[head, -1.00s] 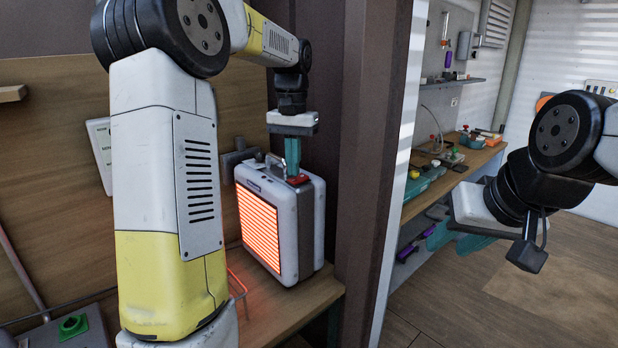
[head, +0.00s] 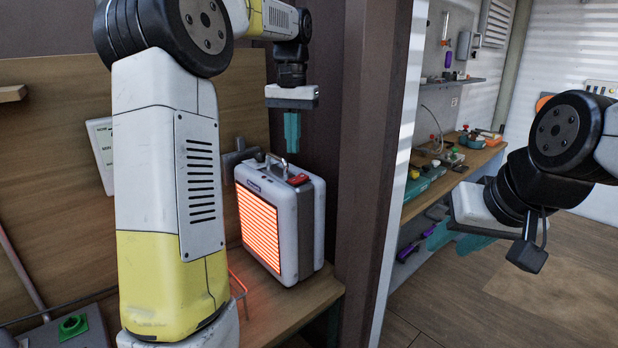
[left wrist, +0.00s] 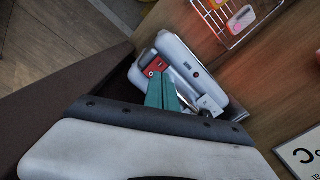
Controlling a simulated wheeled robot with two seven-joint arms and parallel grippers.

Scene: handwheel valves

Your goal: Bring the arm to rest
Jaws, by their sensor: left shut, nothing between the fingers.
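My left gripper (head: 292,148) hangs fingers down above the white heater (head: 312,225) with the glowing orange front. Its teal fingers are shut and empty, and a small gap shows between their tips and the red switch (head: 299,180) on the heater's top. In the left wrist view the shut fingers (left wrist: 162,92) reach over the heater, with the red switch (left wrist: 155,66) beside their tips. My right gripper (head: 455,240) is at the right, over the floor, with its teal fingers apart and nothing seen between them; my own wrist partly hides it.
The heater stands on a wooden bench (head: 290,310) against a wooden back panel. A dark post (head: 365,160) rises just right of it. A wire rack (left wrist: 232,20) shows in the left wrist view.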

